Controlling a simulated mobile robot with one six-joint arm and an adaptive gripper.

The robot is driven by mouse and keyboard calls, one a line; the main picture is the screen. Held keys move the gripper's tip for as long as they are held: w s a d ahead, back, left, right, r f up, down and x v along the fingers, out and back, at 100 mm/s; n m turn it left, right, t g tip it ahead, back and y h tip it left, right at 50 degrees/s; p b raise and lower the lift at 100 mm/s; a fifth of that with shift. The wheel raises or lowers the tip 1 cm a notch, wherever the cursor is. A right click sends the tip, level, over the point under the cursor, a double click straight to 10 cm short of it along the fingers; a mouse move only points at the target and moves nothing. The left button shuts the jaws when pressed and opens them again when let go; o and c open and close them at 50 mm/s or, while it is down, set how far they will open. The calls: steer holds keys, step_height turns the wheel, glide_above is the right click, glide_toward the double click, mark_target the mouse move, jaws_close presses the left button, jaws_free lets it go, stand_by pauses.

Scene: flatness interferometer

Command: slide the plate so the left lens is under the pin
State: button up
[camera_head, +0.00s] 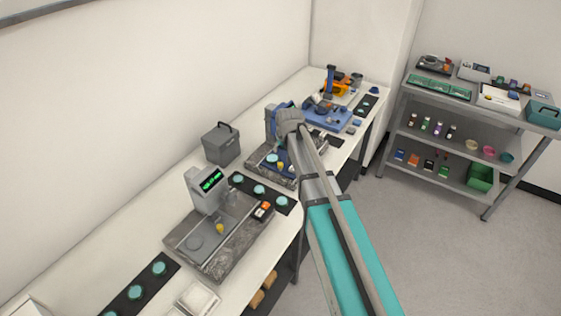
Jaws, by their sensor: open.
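An instrument (270,152) with a blue upright and a dark stone base stands on the bench beneath my wrist. A round teal lens (271,158) shows on its left part, and a small yellow knob (281,168) is just right of it. The sliding plate and the pin are too small or covered to make out. A second lens there cannot be told. My gripper (291,158) is at the end of the arm, over the right part of this instrument. It is open; its fingertips are small and partly covered, and I cannot tell whether they touch anything.
Nearer stands a grey instrument (205,190) with a green display, on a stone base (180,240). Dark strips (242,184) with teal discs lie beside it. A grey box (221,144) is by the wall. A blue device (328,118) is farther back; a shelf rack (455,105) is right.

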mark_target(280, 163)
steer(key=shift+f, duration=0.25)
steer(key=b+x, duration=1.2)
steer(key=x, duration=0.1)
steer(key=shift+f+b, duration=0.2)
steer(key=shift+b, duration=0.15)
stand_by(0.4)
stand_by(0.4)
jaws_close()
